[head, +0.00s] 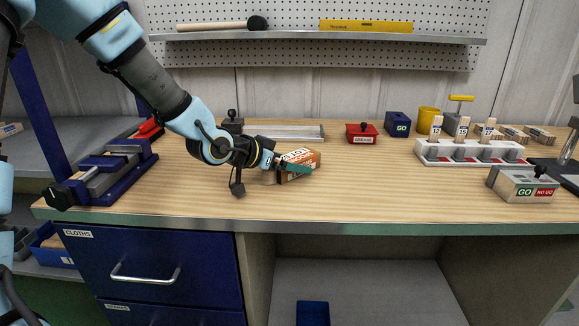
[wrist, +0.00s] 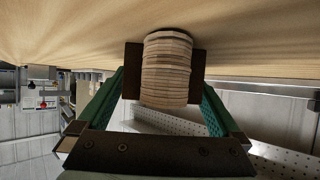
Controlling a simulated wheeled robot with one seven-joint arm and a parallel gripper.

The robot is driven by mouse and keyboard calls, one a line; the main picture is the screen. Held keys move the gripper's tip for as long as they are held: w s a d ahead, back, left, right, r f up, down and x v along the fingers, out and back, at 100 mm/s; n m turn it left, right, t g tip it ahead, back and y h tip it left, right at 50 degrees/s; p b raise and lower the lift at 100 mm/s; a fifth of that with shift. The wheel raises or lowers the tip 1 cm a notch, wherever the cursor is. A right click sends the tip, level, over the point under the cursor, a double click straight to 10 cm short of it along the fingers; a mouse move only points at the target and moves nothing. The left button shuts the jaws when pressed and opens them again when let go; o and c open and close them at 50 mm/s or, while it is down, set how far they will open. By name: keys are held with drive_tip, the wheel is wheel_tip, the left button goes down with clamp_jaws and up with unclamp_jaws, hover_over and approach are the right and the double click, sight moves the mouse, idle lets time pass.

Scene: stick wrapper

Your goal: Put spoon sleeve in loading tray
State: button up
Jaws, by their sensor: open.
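In the wrist view, a row of thin wooden pieces with rounded ends (wrist: 167,75) sits between the dark pads of my gripper (wrist: 166,88). The jaws are open with the pads close beside the row; whether they touch cannot be told. I cannot tell for certain which thing is the spoon sleeve. A long, low grey metal tray (head: 290,132) lies behind my gripper, possibly the loading tray.
A blue vise-like device (head: 110,172) stands at left. A white holder with sticks (head: 470,153) and a GO/NO GO gauge (head: 522,184) are at right.

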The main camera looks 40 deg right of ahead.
sight(289, 159)
drive_tip(key=c, duration=1.5)
wheel_tip(289, 159, up, 10)
drive_tip(key=shift+r+p, duration=0.2)
drive_tip(key=shift+p, duration=0.85)
